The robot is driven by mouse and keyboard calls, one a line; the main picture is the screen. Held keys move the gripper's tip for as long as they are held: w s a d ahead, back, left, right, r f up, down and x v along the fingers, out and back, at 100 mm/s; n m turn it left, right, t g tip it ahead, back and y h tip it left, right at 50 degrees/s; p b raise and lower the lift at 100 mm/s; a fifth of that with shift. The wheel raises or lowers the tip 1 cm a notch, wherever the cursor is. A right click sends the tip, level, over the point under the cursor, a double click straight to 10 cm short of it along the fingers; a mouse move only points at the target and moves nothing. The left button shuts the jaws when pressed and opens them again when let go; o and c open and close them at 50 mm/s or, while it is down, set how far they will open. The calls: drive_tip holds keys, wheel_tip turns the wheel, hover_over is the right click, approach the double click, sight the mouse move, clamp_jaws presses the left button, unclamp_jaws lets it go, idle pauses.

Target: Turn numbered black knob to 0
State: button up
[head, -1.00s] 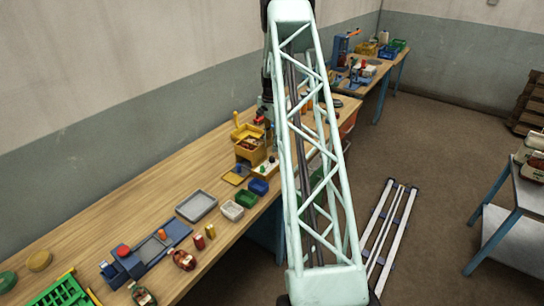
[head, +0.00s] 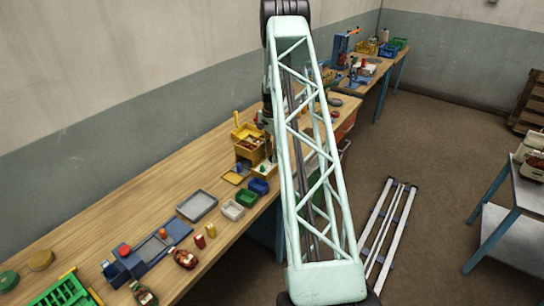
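I cannot make out the numbered black knob in the head view; it may be hidden or too small to tell. A yellow machine (head: 247,148) with a yellow upright stands on the long wooden bench, just left of my pale green lattice arm. The dark end of my arm comes down behind the lattice, close to the machine's right side. My gripper's fingers cannot be told apart there, so I cannot see whether they are open, shut or touching anything.
A grey tray (head: 197,205), a white bin (head: 232,210), a green bin (head: 246,198) and a blue bin (head: 258,186) sit in front of the machine. A blue fixture (head: 146,258) and a green crate (head: 66,292) are nearer. The bench's wall side is mostly clear.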

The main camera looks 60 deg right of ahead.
drive_tip(key=c, duration=0.6)
drive_tip(key=shift+n+b, duration=0.55)
drive_tip(key=shift+n, duration=0.05)
drive_tip(key=n+b, duration=0.3)
drive_tip(key=n, duration=0.1)
drive_tip(key=shift+f, duration=0.1)
drive_tip(key=n+b, duration=0.3)
drive_tip(key=n, duration=0.3)
drive_tip(key=n+b, duration=0.2)
drive_tip(key=n, duration=0.4)
drive_tip(key=n+b, duration=0.1)
drive_tip(key=n, duration=0.5)
drive_tip(key=shift+n, duration=0.3)
